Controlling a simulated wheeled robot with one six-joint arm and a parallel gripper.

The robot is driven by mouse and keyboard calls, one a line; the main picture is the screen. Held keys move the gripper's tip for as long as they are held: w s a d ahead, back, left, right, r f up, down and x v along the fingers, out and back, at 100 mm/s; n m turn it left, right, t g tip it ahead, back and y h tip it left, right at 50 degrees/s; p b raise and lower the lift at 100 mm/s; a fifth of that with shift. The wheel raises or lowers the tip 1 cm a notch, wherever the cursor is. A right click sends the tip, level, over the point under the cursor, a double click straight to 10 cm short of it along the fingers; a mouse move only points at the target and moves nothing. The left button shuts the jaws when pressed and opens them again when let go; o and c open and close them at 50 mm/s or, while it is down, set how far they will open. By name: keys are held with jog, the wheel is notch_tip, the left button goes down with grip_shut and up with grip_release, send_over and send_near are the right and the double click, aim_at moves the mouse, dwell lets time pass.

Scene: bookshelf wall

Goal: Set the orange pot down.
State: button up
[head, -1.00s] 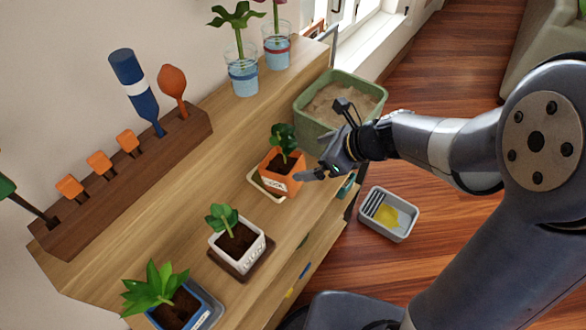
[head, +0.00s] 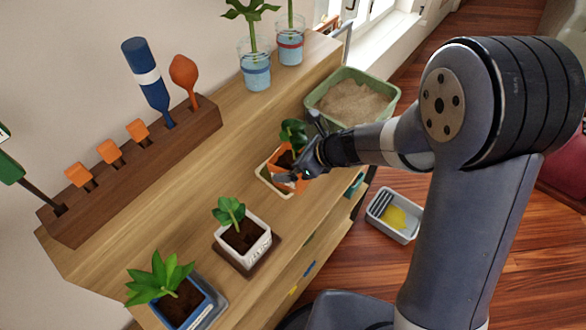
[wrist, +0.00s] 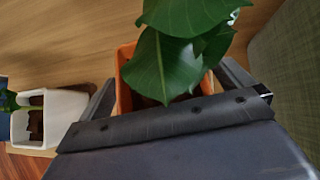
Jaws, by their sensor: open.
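The orange pot (head: 285,160) holds dark soil and a plant with broad green leaves. It is upright over a cream saucer (head: 262,177) on the wooden shelf top. In the head view my gripper (head: 293,178) covers much of its front; I cannot see its base clearly. In the wrist view the orange pot (wrist: 124,85) lies between my two open fingers, one on each side. Leaves and the gripper body hide most of it there, so contact with the fingers cannot be told.
A white pot (head: 258,243) on a brown saucer and a blue pot (head: 184,305) stand nearer on the shelf. A green sand bin (head: 384,112) is just beyond. Two glass vases (head: 255,72) stand at the far end. A wooden tool rack (head: 130,180) runs along the wall.

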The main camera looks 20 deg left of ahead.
jog(key=shift+c, duration=0.2)
jog(key=shift+r, duration=0.1)
jog(key=c, duration=1.3)
notch_tip(320, 180, up, 18)
jog(key=p, duration=0.4)
jog(key=shift+c, duration=0.2)
